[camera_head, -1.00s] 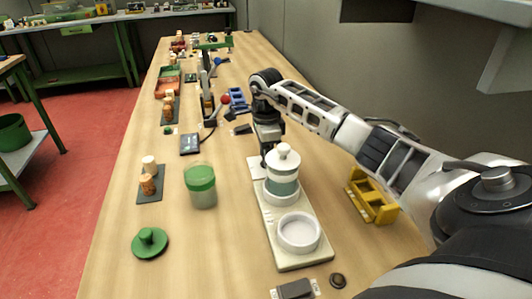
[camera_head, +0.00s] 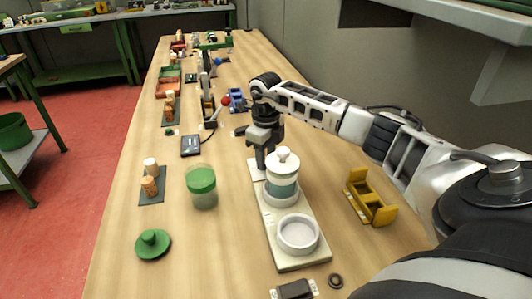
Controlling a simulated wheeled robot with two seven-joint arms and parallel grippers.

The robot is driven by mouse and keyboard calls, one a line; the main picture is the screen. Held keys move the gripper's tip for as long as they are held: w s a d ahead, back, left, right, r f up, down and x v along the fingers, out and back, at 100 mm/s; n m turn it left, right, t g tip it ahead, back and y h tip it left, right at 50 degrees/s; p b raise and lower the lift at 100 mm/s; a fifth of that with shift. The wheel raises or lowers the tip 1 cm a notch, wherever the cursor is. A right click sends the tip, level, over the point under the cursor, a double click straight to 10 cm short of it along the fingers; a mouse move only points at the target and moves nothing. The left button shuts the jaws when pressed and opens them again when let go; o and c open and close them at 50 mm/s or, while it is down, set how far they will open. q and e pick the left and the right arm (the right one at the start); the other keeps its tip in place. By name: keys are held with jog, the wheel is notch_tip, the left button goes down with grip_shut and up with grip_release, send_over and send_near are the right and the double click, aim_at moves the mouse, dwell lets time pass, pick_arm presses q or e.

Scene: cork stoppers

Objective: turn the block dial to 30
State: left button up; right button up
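A long cream base board (camera_head: 268,228) lies on the bench. It bears a white lidded pot with a teal band (camera_head: 282,178) and, nearer me, a round white dish (camera_head: 298,234). A dial with readable numbers cannot be made out; any scale is too small or hidden. My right gripper (camera_head: 261,162) points down at the far end of the board, just behind and left of the pot. Its fingertips are partly hidden, so its opening and any contact are unclear. My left gripper is not in view.
A yellow holder (camera_head: 369,198) stands right of the board. Left of it are a green-lidded clear jar (camera_head: 202,187), a green knobbed lid (camera_head: 152,245) and corks (camera_head: 150,175) on a dark mat. Small dark pieces (camera_head: 294,289) lie near the front. Bench between jar and board is clear.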

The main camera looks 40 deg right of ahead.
jog(key=m+p, duration=0.1)
jog(key=m, duration=0.3)
jog(key=shift+r+m, duration=0.15)
jog(key=shift+m, duration=0.15)
jog(key=shift+m+p, duration=0.6)
jog(key=shift+m, duration=1.4)
jog(key=shift+w, duration=0.1)
jog(key=o, duration=1)
notch_tip(320, 180, up, 16)
jog(key=b, duration=0.1)
jog(key=shift+b, duration=0.4)
